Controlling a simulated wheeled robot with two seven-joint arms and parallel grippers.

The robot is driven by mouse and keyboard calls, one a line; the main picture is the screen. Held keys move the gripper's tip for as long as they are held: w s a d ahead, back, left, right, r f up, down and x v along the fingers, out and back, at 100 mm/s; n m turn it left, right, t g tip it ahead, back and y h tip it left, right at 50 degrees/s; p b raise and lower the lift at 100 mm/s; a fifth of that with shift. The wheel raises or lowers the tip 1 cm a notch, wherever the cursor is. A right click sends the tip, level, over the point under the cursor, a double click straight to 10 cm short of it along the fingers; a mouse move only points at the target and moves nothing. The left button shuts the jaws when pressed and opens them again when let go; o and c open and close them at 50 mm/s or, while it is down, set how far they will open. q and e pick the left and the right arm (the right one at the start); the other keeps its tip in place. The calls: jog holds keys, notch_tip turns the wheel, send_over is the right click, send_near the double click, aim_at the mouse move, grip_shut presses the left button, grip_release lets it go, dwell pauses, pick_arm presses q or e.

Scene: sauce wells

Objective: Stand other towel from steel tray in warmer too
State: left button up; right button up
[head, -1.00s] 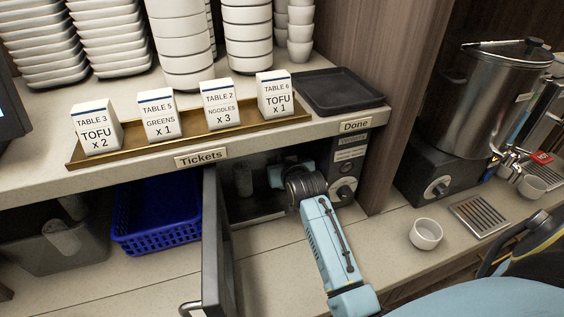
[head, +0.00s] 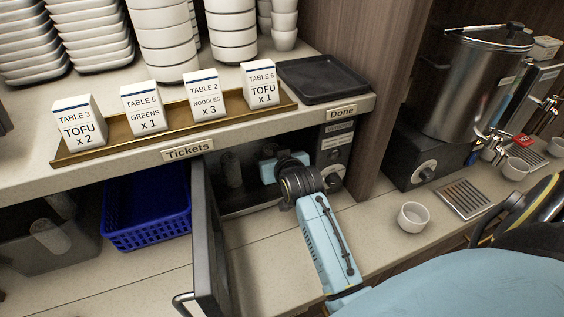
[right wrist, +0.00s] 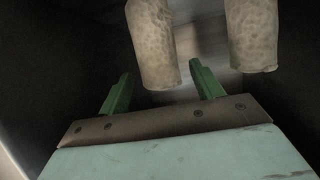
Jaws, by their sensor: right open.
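The warmer (head: 338,148) is the dark box under the shelf, with its door (head: 208,245) swung open toward me. Two pale, textured rolled towels show inside it in the right wrist view, one at the middle (right wrist: 153,45) and one at the right (right wrist: 252,35). They look upright, side by side with a gap. In the head view a towel (head: 232,172) shows dimly inside. My right gripper (head: 268,168) reaches into the warmer; its green fingers (right wrist: 160,75) are open, near the middle towel and not closed on it. My left gripper is out of view. I cannot make out a steel tray.
A blue basket (head: 147,215) and a grey bin (head: 40,255) holding a pale item stand left of the door. Ticket cards stand on a brass tray (head: 180,125) above. A black tray (head: 325,80) lies on the shelf. A white cup (head: 413,217) stands on the right counter.

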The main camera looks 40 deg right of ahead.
jog(key=v, duration=0.8)
jog(key=shift+s, duration=0.1)
